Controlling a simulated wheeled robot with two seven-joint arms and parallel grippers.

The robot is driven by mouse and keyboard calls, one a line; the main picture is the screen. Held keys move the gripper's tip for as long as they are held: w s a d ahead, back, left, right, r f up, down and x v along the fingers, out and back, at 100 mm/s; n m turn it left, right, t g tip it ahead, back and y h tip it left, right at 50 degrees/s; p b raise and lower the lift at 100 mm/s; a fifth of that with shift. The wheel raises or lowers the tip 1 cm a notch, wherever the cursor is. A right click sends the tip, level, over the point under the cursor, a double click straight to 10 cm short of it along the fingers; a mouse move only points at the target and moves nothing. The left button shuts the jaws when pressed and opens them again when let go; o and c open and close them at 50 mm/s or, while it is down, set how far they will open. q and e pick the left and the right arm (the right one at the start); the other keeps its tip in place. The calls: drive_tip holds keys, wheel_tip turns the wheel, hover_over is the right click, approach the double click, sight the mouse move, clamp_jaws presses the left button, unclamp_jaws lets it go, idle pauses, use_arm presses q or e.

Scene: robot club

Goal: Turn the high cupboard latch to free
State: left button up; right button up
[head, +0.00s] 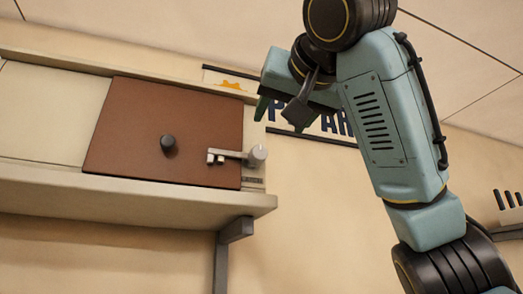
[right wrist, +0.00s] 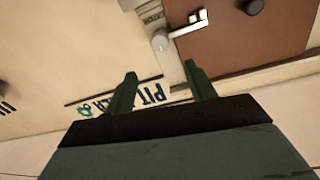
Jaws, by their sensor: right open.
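The cupboard latch (head: 232,157) is a pale metal bar on a round pivot (head: 258,154). It lies roughly level across the right edge of the brown cupboard door (head: 130,125), with a small end piece over the door. In the right wrist view the latch (right wrist: 190,27) shows beyond the fingertips, near the top. My right gripper (head: 280,112) is above and slightly right of the latch in the head view. In the right wrist view its green fingers (right wrist: 160,78) are spread apart with nothing between them. My left gripper is not in view.
A dark round knob (head: 168,146) sticks out of the door. The cupboard's pale bottom ledge (head: 130,196) juts out below, on a grey bracket (head: 236,230). Wall lettering (right wrist: 150,92) shows behind my gripper. A rack (head: 508,205) is at the far right. The wall below the cupboard is clear.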

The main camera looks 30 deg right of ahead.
sight(260, 151)
drive_tip(key=p+x, duration=0.6)
drive_tip(key=x, duration=0.6)
drive_tip(key=shift+w, duration=0.1)
drive_tip(key=shift+w+d, duration=0.2)
drive_tip(key=shift+w, duration=0.35)
clamp_jaws()
drive_tip(key=shift+w, duration=0.1)
